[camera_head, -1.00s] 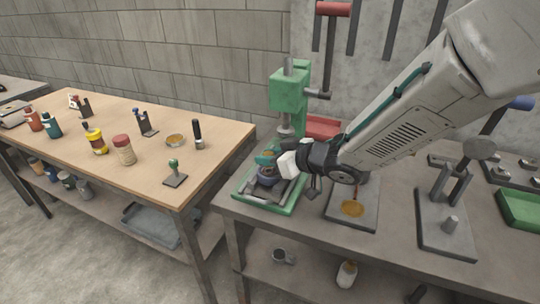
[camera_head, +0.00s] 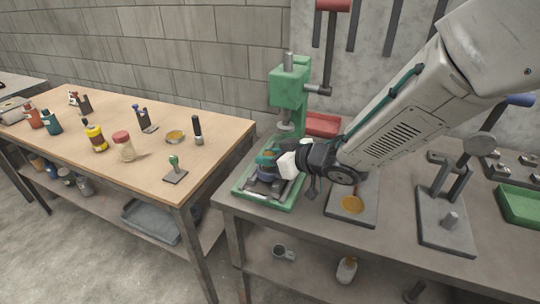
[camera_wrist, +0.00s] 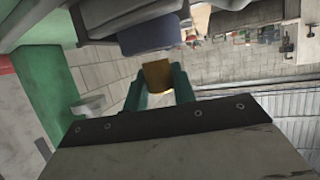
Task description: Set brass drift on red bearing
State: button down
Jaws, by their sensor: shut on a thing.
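The brass drift (camera_wrist: 157,75) is a small gold-brown piece between the two teal fingers of my gripper (camera_wrist: 160,88) in the wrist view. My gripper (camera_head: 268,158) is shut on it and is low over the bed of the green press (camera_head: 288,88), in front of its ram. In the head view the drift is mostly hidden by my fingers and wrist. I cannot pick out the red bearing in either view. A dark, bluish part (camera_head: 262,172) shows just below my fingers, but its nature is unclear. Whether the drift touches anything is unclear.
The press has a green-rimmed base (camera_head: 284,206) on the grey bench. A red tray (camera_head: 322,124) stands behind my wrist. A plate with an amber disc (camera_head: 352,205) and a grey lever fixture (camera_head: 449,190) are to the right. A wooden table (camera_head: 105,172) with bottles stands left.

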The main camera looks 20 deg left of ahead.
jog(key=shift+f, duration=0.4)
jog(key=c, duration=1.1)
grip_release()
jog(key=shift+o, duration=0.2)
